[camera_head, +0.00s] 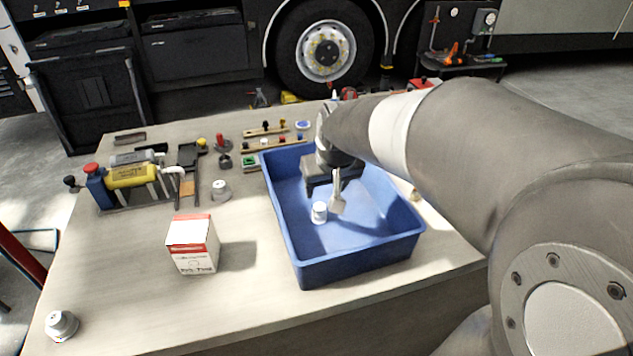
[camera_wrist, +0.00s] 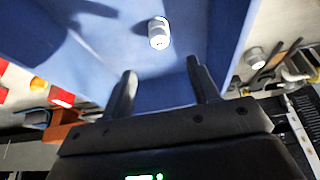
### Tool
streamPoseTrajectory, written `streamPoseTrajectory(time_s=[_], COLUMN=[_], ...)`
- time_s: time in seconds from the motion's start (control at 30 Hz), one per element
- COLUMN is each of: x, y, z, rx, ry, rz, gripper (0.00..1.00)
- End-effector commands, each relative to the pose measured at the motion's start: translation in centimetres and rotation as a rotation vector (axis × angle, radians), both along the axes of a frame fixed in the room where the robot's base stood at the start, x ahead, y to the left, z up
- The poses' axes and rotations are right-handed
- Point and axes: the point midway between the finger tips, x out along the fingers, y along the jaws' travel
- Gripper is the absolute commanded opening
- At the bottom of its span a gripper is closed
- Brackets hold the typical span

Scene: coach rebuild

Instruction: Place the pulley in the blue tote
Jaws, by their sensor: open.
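A small whitish, pulley-like cylinder (camera_head: 319,212) sits inside the blue tote (camera_head: 360,270), on its floor. In the wrist view this cylinder (camera_wrist: 158,42) lies just beyond my fingertips, apart from them, with blue tote floor (camera_wrist: 110,45) around it. My gripper (camera_head: 324,195) is inside the tote's outline, above the cylinder. Its two fingers (camera_wrist: 161,80) are spread and nothing is between them. My arm hides the tote's far right part in the head view.
A white-and-red box (camera_head: 193,246) stands left of the tote. A yellow-cylinder assembly (camera_head: 132,177) and small parts fill the back. The front left table is mostly clear.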

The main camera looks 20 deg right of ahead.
Motion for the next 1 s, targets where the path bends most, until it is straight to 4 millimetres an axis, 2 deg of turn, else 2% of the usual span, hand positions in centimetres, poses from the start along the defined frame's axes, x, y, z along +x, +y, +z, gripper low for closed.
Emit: streamPoseTrajectory(time_s=[0.17,0.4,0.6,0.8,1.0], x=[-2.6,-9.8,-14.6,-16.7,-16.9], y=[0.6,2.0,2.7,2.9,3.0], z=[1.7,4.1,4.5,4.4,4.4], rx=[0.006,0.011,0.005,0.000,0.000], ry=[-0.021,-0.063,-0.089,-0.098,-0.098], rz=[0.002,0.007,0.004,0.001,0.000], gripper=[0.55,0.55,0.55,0.55,0.55])
